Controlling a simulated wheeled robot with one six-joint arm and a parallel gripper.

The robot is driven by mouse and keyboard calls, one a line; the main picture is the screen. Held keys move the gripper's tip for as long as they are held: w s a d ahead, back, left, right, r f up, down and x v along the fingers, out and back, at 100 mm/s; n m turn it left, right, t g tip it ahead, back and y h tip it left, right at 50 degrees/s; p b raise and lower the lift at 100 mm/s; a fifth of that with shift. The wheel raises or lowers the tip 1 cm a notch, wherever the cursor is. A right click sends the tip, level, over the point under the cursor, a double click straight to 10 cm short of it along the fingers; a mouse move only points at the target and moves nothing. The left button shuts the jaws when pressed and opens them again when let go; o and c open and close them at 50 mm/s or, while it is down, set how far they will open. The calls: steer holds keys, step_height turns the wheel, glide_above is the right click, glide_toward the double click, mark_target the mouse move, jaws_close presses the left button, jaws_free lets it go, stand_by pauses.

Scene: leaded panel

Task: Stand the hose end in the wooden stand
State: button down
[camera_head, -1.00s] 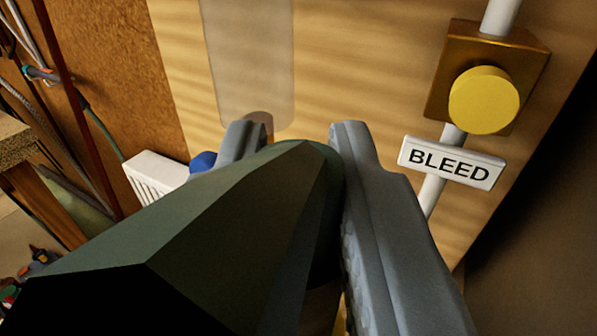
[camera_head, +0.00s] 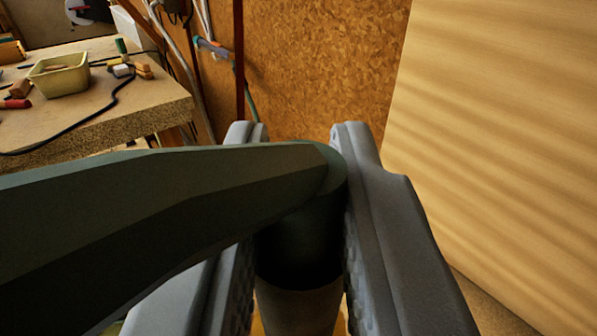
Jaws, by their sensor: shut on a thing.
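My gripper (camera_head: 298,140) is shut on the dark green hose end (camera_head: 300,215), which sits between the two grey fingers. A thick, faceted dark green length (camera_head: 150,200) runs from it to the left edge, close to the camera, and covers much of the left finger. Below the dark part, a brownish cylindrical section (camera_head: 300,308) points down out of the picture. I cannot make out the wooden stand in this view.
A workbench (camera_head: 120,125) stands at the upper left with a yellowish tray (camera_head: 58,74), small tools and a black cable. A brown board wall (camera_head: 320,70) is behind, with pipes (camera_head: 205,50) beside it. A pale wooden panel (camera_head: 490,130) fills the right.

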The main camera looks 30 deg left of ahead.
mark_target(300, 308)
steer(key=shift+f, duration=2.85)
steer(key=shift+f, duration=2.1)
steer(key=c, duration=1.3)
jaws_free()
steer(key=shift+o, duration=0.2)
steer(key=shift+s+d, duration=0.15)
steer(key=v, duration=1.7)
steer(key=shift+s, duration=0.1)
